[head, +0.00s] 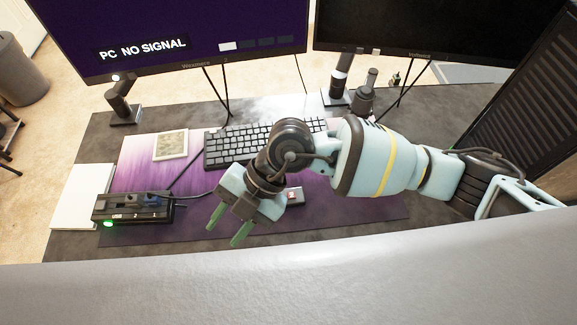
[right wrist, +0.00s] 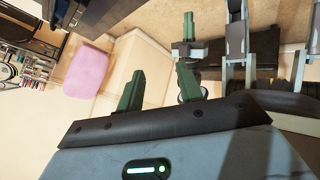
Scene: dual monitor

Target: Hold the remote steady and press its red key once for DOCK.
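A small grey remote (head: 297,197) with a red key (head: 291,195) lies on the purple desk mat, just right of my right gripper and partly hidden by it. My right gripper (head: 229,227) is above the mat's front part. Its two green fingers are apart with nothing between them; the right wrist view also shows the open gripper (right wrist: 160,82). The remote does not show in that view. A dark part with a green tip at the top of the right wrist view may belong to my left gripper; its opening is unclear. The left arm is not in the head view.
A black dock box (head: 133,209) marked USB, 2 and 1, with a green light, stands at the left. A keyboard (head: 235,143) lies behind the gripper. The left monitor (head: 180,25) reads "PC NO SIGNAL"; the right monitor (head: 400,25) is dark.

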